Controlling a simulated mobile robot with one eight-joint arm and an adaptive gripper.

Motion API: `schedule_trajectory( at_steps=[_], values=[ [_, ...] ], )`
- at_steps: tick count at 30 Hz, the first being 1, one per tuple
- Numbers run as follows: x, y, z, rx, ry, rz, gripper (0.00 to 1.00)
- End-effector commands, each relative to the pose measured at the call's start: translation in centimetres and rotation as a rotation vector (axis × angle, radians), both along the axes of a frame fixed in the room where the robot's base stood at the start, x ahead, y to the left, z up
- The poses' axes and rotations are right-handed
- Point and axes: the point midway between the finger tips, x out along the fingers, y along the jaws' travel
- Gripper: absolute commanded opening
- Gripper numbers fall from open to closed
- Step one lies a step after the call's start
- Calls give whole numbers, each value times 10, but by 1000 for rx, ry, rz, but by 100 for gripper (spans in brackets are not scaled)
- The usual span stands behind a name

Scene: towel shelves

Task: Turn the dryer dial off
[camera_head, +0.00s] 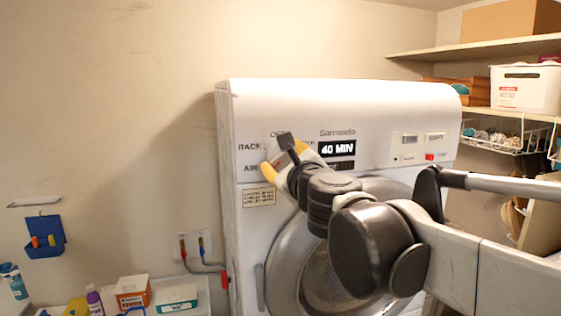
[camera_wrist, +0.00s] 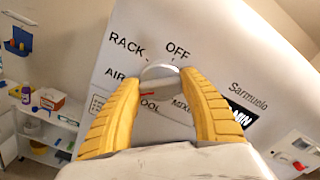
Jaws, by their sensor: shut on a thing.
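The white dryer (camera_head: 350,100) stands against the wall, with printed labels on its top panel. The silver round dial (camera_wrist: 160,71) sits among the labels RACK, AIR, COOL, MIX and OFF. OFF is just above it in the wrist view. A small red mark (camera_wrist: 147,93) shows at the dial's lower left, close to my left finger. My gripper (camera_wrist: 161,80) has its two yellow fingers on either side of the dial, shut on it. In the head view my gripper (camera_head: 285,160) is against the panel and hides the dial.
The display (camera_head: 338,148) reads 40 MIN, right of my gripper. A red button (camera_head: 430,156) is farther right. The round door (camera_head: 300,260) lies below, partly behind my arm. A shelf with a white bin (camera_head: 525,88) is at right. Boxes (camera_head: 133,291) stand at lower left.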

Motion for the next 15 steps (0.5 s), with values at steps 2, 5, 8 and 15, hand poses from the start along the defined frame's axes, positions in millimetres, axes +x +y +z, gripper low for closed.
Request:
schedule_trajectory(
  at_steps=[2,5,8,15],
  values=[
    [1,0,1,-69,-20,0,19],
    [1,1,1,-161,-46,0,19],
    [1,1,1,-252,-72,0,19],
    [1,1,0,-471,-135,-1,20]
  ],
)
